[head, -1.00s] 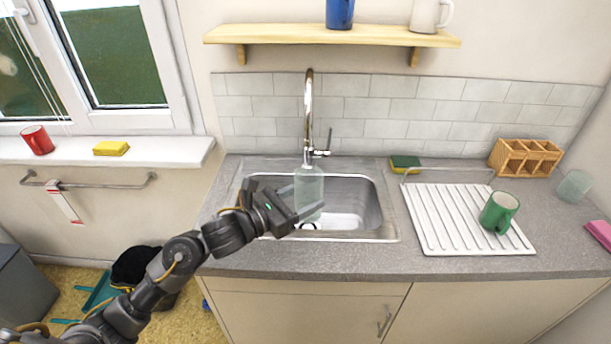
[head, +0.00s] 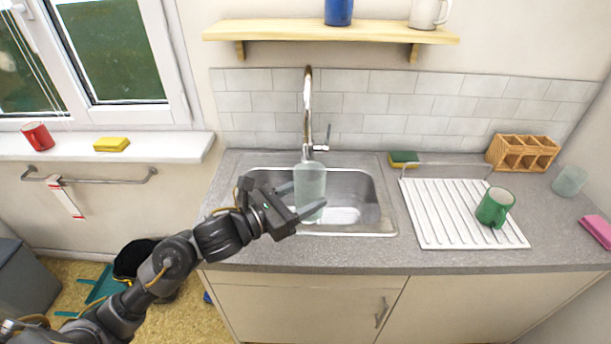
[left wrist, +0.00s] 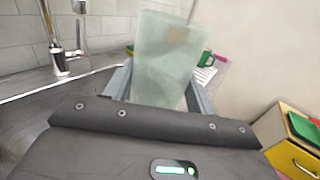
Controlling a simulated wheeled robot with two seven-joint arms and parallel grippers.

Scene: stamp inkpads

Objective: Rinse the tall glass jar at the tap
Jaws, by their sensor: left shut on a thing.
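The tall glass jar (head: 309,188) is pale, see-through and upright over the sink, and it also shows in the left wrist view (left wrist: 168,60). My left gripper (head: 306,199) is shut on the jar, with a finger on each side of it. The chrome tap (head: 308,110) rises behind the sink, its spout end close above or behind the jar in the head view. The tap also stands at the left in the left wrist view (left wrist: 55,45). I cannot tell whether water runs. My right gripper is not in view.
The steel sink (head: 375,222) is set in the grey worktop (head: 300,256). At right are a ribbed drainer (head: 440,225) with a green mug (head: 494,207), a sponge (head: 404,159), a wooden rack (head: 522,153) and a glass (head: 569,181). A shelf (head: 330,32) hangs above.

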